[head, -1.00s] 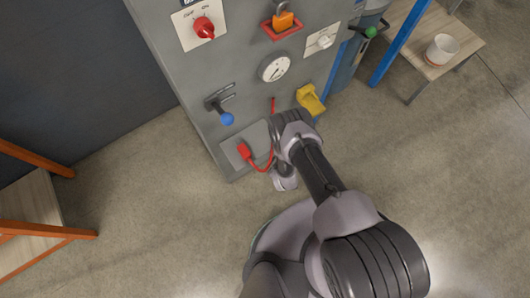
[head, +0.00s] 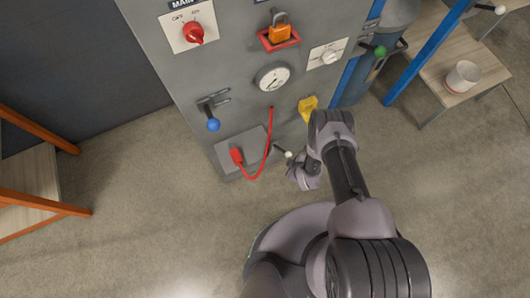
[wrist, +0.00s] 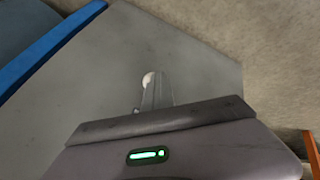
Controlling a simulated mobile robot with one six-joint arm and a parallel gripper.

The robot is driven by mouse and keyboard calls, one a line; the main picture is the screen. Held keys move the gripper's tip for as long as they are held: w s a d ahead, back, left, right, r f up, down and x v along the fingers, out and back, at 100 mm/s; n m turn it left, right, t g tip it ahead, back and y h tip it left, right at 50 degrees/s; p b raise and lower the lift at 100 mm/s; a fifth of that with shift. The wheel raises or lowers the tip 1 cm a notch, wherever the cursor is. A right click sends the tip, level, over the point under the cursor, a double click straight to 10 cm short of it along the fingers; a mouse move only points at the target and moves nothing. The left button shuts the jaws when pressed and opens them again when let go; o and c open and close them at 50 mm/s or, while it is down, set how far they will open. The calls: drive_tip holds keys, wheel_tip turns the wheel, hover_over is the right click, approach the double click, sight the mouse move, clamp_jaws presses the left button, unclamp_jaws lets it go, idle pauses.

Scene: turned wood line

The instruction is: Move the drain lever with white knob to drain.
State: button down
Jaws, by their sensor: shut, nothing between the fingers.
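The drain lever (head: 279,149) sticks out low on the grey cabinet front, a short dark stem ending in a white knob (head: 288,154). My gripper (head: 293,169) is just below and right of the knob in the head view. In the wrist view the white knob (wrist: 148,80) shows right beside the tips of my shut fingers (wrist: 160,85), which hold nothing. Whether they touch the knob I cannot tell. The lever's drain marking cannot be made out.
A red cable (head: 267,150) loops to a red plug (head: 236,156) left of the lever. A blue-knobbed lever (head: 213,124), a gauge (head: 273,78) and a yellow part (head: 308,107) sit above on the cabinet. Open floor lies left of my base.

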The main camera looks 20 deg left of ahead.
drive_tip(key=shift+w+d, duration=0.15)
drive_tip(key=shift+w, duration=0.15)
idle(0.4)
